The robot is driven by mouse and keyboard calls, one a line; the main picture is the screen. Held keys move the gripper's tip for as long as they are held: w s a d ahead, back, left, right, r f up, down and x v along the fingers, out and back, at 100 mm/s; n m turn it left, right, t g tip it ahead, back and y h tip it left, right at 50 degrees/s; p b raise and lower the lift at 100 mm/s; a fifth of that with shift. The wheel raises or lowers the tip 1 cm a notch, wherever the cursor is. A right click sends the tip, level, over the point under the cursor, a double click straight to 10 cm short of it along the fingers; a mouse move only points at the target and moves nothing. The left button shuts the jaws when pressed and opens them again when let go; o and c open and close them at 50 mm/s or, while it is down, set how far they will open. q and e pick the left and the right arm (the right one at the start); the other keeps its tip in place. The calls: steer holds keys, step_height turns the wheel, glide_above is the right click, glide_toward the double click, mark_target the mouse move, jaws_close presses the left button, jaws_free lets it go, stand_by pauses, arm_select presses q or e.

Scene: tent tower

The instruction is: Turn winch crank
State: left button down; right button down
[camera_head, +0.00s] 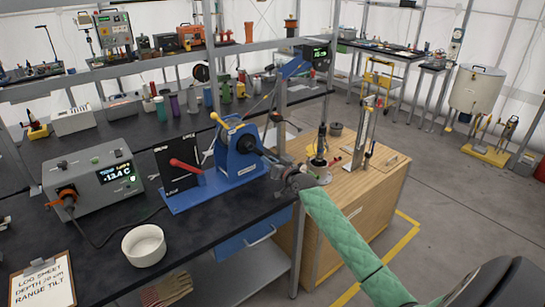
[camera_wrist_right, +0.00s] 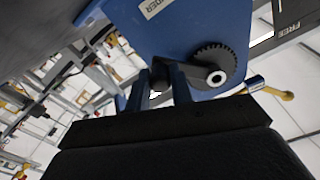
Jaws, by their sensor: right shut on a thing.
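The blue winch (camera_head: 238,158) stands on a blue base plate on the black bench, with a dark round drum part on its right side. My right gripper (camera_head: 281,172) is at the right of the winch, at the end of my green-sleeved arm. It is shut on the crank handle, which is mostly hidden by the gripper. In the right wrist view, the two fingers (camera_wrist_right: 165,88) close around a small dark part below the blue winch body (camera_wrist_right: 190,25). A toothed gear (camera_wrist_right: 213,68) shows beside them. My left gripper is not in view.
A red-handled lever (camera_head: 185,165) on a black panel and a yellow-tipped lever (camera_head: 218,119) are by the winch. A grey readout box (camera_head: 92,180), white bowl (camera_head: 144,246) and clipboard (camera_head: 42,281) are on the bench. A wooden cabinet (camera_head: 345,205) is close to my right arm.

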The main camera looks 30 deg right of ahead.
steer(key=shift+a+f+m, duration=0.15)
steer(key=shift+m, duration=0.15)
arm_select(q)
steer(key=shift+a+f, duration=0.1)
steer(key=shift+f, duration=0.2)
arm_select(e)
steer(key=c, duration=1.2)
jaws_free()
steer(key=shift+c, duration=0.2)
steer(key=shift+s, duration=0.1)
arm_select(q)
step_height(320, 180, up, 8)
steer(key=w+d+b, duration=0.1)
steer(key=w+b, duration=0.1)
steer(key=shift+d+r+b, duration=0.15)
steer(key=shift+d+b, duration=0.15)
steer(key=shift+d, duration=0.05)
arm_select(e)
steer(key=s, duration=0.7)
steer(key=shift+s+d, duration=0.3)
